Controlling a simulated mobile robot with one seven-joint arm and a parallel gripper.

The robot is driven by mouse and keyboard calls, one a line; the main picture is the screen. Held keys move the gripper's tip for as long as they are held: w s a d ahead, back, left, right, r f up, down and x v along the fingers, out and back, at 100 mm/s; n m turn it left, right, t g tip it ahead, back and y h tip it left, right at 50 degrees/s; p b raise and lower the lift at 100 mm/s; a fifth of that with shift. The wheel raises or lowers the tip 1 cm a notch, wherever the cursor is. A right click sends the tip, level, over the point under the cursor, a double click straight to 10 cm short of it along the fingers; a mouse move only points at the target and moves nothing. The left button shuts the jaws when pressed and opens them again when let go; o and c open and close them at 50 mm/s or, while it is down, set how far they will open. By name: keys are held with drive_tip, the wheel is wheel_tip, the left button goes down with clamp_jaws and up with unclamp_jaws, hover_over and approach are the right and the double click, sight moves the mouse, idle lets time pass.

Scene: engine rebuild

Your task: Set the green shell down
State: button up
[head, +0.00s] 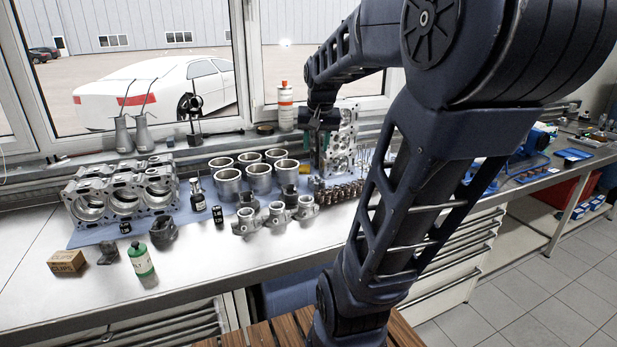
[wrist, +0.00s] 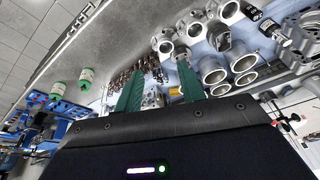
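My gripper (head: 320,120) hangs over the back of the bench, in front of the upright cylinder head (head: 342,140). In the wrist view my gripper (wrist: 160,75) shows two green fingers spread apart. I see nothing clearly held between them; part of the cylinder head (wrist: 152,99) shows in the gap. I cannot make out a green shell for sure in either view.
An engine block (head: 122,195) stands at the left. A green-and-white bottle (head: 140,260) and a cardboard box (head: 67,263) are near the front left.

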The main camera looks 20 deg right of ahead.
drive_tip(key=s+a+f+n+t, duration=0.1)
drive_tip(key=s+a+f+n, duration=0.3)
drive_tip(key=s+a, duration=0.3)
drive_tip(key=s, duration=0.4)
drive_tip(key=shift+f+y, duration=0.2)
drive_tip(key=shift+y, duration=0.1)
drive_tip(key=shift+s, duration=0.1)
idle(0.5)
